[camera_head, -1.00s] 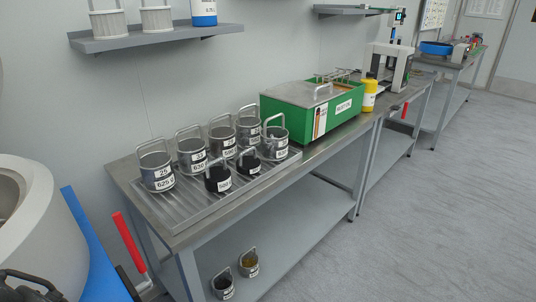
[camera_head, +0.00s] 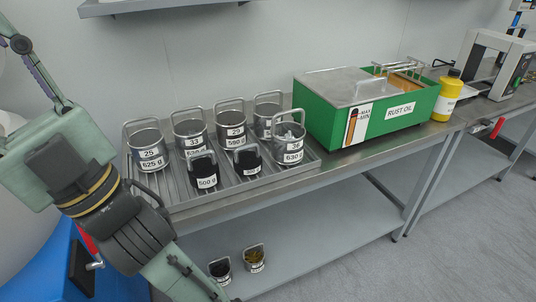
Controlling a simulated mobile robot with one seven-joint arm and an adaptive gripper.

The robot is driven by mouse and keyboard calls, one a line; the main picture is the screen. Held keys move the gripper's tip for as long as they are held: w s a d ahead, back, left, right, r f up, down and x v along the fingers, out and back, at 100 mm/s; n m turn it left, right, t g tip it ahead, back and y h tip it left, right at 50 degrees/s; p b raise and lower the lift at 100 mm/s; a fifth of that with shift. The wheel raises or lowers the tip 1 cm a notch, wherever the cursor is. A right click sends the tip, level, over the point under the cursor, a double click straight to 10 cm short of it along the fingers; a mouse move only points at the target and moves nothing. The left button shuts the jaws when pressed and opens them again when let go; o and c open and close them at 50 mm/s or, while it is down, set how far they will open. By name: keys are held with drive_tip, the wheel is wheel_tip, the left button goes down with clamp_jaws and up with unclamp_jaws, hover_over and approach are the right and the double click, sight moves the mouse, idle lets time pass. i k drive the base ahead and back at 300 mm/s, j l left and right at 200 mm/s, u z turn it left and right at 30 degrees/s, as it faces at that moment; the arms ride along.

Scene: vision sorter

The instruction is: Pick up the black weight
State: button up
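Two small black weights with wire handles stand upright at the front of the ribbed metal tray (camera_head: 178,198). The left black weight (camera_head: 203,169) has a white label that appears to read 500 g. The right black weight (camera_head: 245,158) stands just beside it, its label too small to read surely. A dark, handled container (camera_head: 219,271) also sits on the lower shelf. My arm crosses the left side of the picture and runs out at the bottom. My gripper is not in view, and nothing is seen touching the weights.
Several metal cans with tall handles and number labels surround the black weights, including one marked 630 g (camera_head: 288,148) close at the right. A green rust oil box (camera_head: 330,112) and a yellow bottle (camera_head: 444,101) stand further right. A wall shelf (camera_head: 150,7) overhangs behind.

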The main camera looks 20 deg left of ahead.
sight(248, 162)
drive_tip(key=i+l+u, duration=0.1)
drive_tip(key=u, duration=0.25)
drive_tip(key=l+u, duration=0.35)
drive_tip(key=i+l+u, duration=0.1)
drive_tip(key=u, duration=0.65)
drive_tip(key=i, duration=0.5)
